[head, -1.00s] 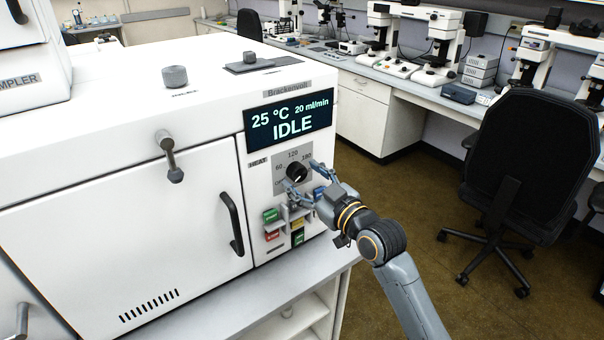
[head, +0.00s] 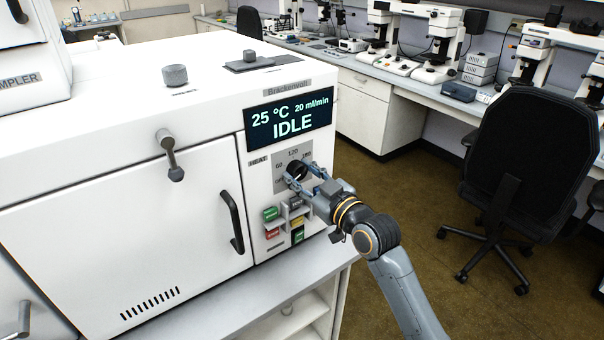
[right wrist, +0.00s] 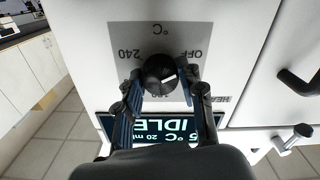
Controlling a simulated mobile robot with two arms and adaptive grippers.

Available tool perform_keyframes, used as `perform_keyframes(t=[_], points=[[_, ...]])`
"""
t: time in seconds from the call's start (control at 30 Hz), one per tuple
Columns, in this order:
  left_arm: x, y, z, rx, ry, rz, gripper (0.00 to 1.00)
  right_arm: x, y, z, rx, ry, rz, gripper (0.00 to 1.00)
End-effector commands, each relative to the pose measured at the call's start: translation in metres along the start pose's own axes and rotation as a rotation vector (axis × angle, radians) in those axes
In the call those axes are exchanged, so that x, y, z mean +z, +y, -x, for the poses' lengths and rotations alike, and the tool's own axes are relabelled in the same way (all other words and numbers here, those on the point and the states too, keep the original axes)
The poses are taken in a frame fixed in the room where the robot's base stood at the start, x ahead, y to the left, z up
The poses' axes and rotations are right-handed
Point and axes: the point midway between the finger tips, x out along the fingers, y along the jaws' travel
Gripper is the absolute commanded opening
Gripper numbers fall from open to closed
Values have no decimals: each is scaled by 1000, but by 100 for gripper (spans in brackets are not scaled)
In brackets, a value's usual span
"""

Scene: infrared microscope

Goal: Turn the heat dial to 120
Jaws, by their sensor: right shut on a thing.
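The heat dial (head: 297,170) is a round black knob on a grey scale plate (head: 279,186) on the white machine's front, under the display. My right gripper (head: 302,178) is shut on the dial, one finger on each side, also in the right wrist view (right wrist: 160,88). My left gripper is out of view.
The display (head: 290,118) reads 25 °C, 20 ml/min, IDLE. Several coloured buttons (head: 271,214) sit just below the dial. A black door handle (head: 231,222) sticks out to their left. A black chair (head: 525,170) stands at the right, with open floor between.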

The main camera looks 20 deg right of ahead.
Motion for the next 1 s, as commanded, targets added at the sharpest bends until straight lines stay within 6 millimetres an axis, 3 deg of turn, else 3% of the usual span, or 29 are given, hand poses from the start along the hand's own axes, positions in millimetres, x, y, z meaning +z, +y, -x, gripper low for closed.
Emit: perform_keyframes(t=[0.27,1.0], points=[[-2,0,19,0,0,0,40,-3,0,0,-1,-2,-151,7],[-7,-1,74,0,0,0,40,-3,0,0,0,-2,-845,7]])
